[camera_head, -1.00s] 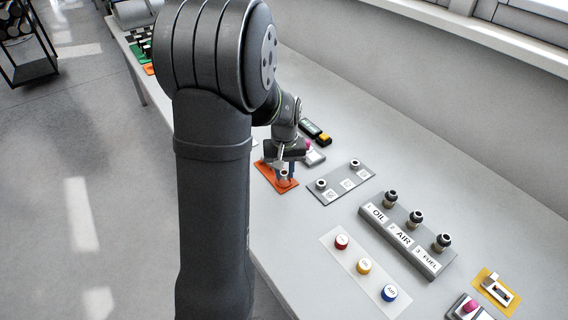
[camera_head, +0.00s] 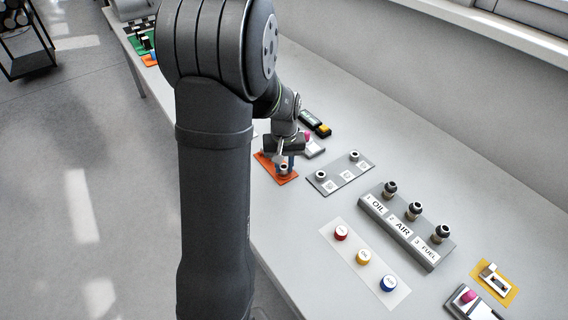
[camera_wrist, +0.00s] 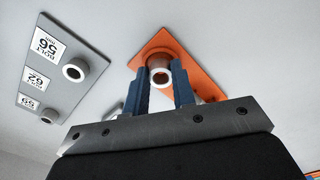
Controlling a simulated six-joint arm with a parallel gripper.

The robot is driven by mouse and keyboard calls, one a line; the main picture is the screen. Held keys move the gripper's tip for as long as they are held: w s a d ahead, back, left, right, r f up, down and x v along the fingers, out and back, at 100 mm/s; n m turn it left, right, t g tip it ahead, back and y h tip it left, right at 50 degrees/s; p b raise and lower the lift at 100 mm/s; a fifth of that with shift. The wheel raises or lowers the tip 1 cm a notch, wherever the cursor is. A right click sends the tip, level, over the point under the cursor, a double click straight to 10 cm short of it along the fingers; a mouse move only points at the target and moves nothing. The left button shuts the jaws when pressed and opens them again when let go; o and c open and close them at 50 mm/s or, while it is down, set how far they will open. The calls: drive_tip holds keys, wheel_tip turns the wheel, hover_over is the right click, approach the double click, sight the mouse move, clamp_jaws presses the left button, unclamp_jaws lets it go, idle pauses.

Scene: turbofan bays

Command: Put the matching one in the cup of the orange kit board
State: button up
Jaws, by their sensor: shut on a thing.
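The orange kit board (camera_head: 264,164) lies flat on the bench, left of the grey labelled board (camera_head: 340,181). My gripper (camera_wrist: 162,88) is shut on a light grey round bushing (camera_wrist: 157,61) with a dark opening, over the orange board. The bushing also shows between the fingertips in the head view (camera_head: 283,169). The grey board, also in the wrist view (camera_wrist: 83,93), has labels reading 56, 62 and 59. Bushings stand by 56 (camera_wrist: 75,70) and 59 (camera_wrist: 48,116); the middle place is empty.
A grey rack (camera_head: 407,231) marked OIL, AIR, FUEL with several dark fittings stands nearer right. A clear sheet (camera_head: 352,256) carries red, yellow and blue caps. A device with a pink knob (camera_head: 309,141) sits close behind my gripper. Bench surface between these is bare.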

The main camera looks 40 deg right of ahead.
drive_tip(key=shift+f, duration=0.45)
idle(0.7)
drive_tip(key=o, duration=1.4)
drive_tip(key=shift+o, duration=0.2)
drive_tip(key=shift+r, duration=3.5)
drive_tip(key=shift+f, duration=3.5)
